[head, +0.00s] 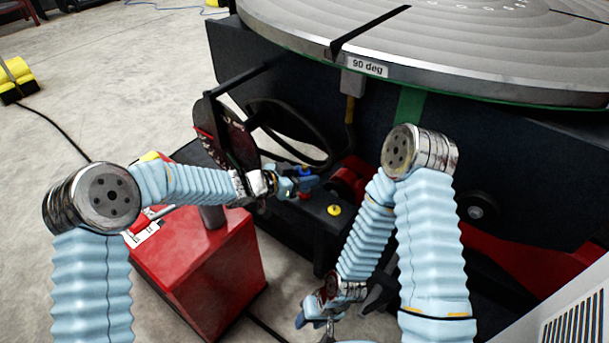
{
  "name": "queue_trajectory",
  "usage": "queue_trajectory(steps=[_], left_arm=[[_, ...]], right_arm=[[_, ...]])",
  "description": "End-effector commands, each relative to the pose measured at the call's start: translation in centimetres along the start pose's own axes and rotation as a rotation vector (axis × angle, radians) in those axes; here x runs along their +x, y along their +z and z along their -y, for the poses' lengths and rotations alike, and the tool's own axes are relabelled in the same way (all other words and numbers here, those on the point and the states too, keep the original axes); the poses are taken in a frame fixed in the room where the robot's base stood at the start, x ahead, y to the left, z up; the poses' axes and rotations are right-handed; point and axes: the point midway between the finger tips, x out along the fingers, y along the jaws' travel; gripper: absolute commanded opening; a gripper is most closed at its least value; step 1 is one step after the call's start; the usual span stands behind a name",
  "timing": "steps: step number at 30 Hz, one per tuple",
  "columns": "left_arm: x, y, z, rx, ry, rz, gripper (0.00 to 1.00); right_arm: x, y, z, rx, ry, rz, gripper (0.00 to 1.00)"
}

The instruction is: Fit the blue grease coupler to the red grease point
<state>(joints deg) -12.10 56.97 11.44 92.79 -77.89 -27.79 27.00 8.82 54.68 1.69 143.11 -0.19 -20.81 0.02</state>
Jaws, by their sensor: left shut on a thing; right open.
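The blue grease coupler (307,181) is held in my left gripper (291,182), above the dark block beside the positioner. A small red spot, which looks like the red grease point (304,197), shows just below the gripper and is partly hidden by it. I cannot tell whether the coupler touches it. My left gripper is shut on the coupler. My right gripper (316,322) is low near the bottom edge, well away from the coupler, open and empty.
A yellow grease point (334,210) stands on the dark block (318,222) to the right of the red one. A red cabinet (205,265) is at the left. The round tilting table (450,45) with a "90 deg" label overhangs behind. A black hose (300,124) loops behind the gripper.

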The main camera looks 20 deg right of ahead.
Motion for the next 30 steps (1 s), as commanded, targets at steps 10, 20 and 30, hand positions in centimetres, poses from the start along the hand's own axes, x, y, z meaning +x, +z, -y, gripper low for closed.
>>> queue_trajectory(steps=[10,20,30], left_arm=[[0.3,0.9,0.0,0.0,0.0,-0.001,0.03],[0.5,1.3,0.0,0.0,0.0,-0.001,0.03],[0.5,1.3,0.0,-0.001,0.0,0.0,0.68]], right_arm=[[0.6,0.0,-0.2,0.0,0.0,0.0,0.43],[0.8,0.0,-0.3,0.0,0.0,0.0,0.43],[0.8,0.0,-0.3,0.0,0.0,0.0,0.43]])
